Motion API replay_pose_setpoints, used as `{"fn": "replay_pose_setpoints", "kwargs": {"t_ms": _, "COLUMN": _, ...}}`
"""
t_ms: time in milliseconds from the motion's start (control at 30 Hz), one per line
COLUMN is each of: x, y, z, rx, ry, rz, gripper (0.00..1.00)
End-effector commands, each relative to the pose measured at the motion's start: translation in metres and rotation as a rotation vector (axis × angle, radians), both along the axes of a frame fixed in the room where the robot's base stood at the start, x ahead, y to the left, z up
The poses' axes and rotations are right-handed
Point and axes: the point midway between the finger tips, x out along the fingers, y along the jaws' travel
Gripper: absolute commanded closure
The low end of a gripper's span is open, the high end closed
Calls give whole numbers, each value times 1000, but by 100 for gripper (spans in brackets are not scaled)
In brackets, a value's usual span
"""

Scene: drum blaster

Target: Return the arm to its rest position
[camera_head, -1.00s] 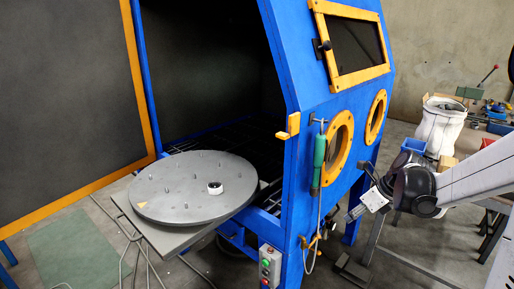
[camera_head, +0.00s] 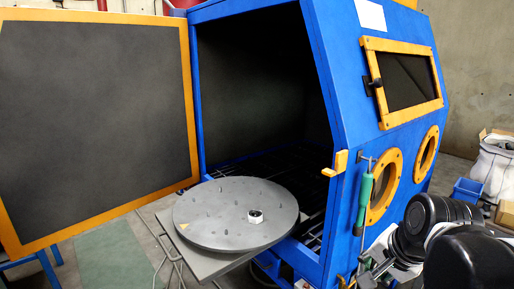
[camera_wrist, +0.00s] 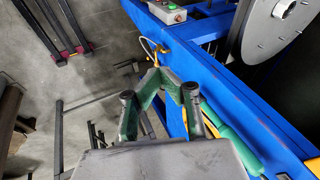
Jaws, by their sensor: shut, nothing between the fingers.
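My gripper (camera_wrist: 160,76) shows in the wrist view with its two green fingers angled together, shut and empty. In the body camera view my arm fills the lower right corner, in front of the blue blaster cabinet (camera_head: 333,130). The gripper end there is partly hidden by my own dark arm links and lies low beside the cabinet's front. No held object shows in either view.
The cabinet door (camera_head: 95,125) stands open at left. A round turntable (camera_head: 235,215) with a white nut-like piece (camera_head: 255,216) sits pulled out.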

Motion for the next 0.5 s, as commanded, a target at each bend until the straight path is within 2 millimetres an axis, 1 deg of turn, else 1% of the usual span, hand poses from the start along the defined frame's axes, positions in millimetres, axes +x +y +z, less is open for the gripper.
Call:
{"fn": "replay_pose_setpoints", "kwargs": {"t_ms": 33, "x": -10, "y": 7, "z": 2, "rx": -52, "ry": -18, "rz": 80, "gripper": 100}}
{"fn": "replay_pose_setpoints", "kwargs": {"t_ms": 200, "x": -38, "y": 23, "z": 7, "rx": -251, "ry": -80, "rz": 366, "gripper": 100}}
{"fn": "replay_pose_setpoints", "kwargs": {"t_ms": 333, "x": -54, "y": 31, "z": 8, "rx": -379, "ry": -116, "rz": 543, "gripper": 100}}
{"fn": "replay_pose_setpoints", "kwargs": {"t_ms": 500, "x": -64, "y": 35, "z": 8, "rx": -479, "ry": -142, "rz": 675, "gripper": 100}}
